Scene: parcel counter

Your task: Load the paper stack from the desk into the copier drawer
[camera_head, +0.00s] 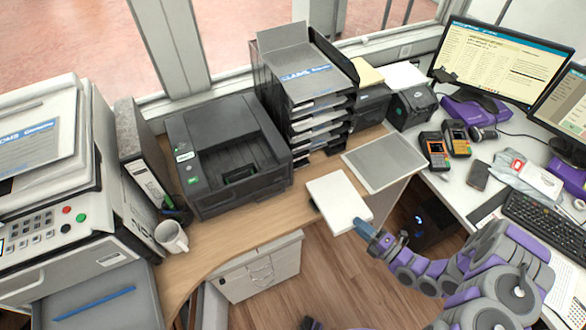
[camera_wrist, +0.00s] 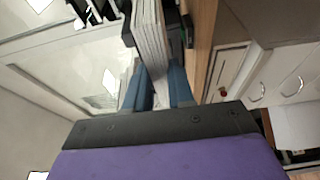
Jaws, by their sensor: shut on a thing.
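The white paper stack (camera_head: 338,202) is at the front edge of the wooden desk (camera_head: 235,229), partly over the desk and partly past its edge. My gripper (camera_head: 365,229) is shut on its near right corner. In the wrist view, the stack (camera_wrist: 149,40) stands edge-on between the two blue fingers of my gripper (camera_wrist: 158,88). The copier (camera_head: 58,190) is at the far left. Its drawer (camera_head: 105,308) at the bottom left is pulled out, and a blue strip lies across its inside. The drawer's front end is cut off by the frame.
A black printer (camera_head: 228,155), a white mug (camera_head: 171,237) and a stacked paper tray (camera_head: 303,85) stand on the desk. A grey flat sheet or pad (camera_head: 384,160) lies right of the stack. A white cabinet (camera_head: 258,270) is below the desk. Monitors and keyboard (camera_head: 545,220) are at right.

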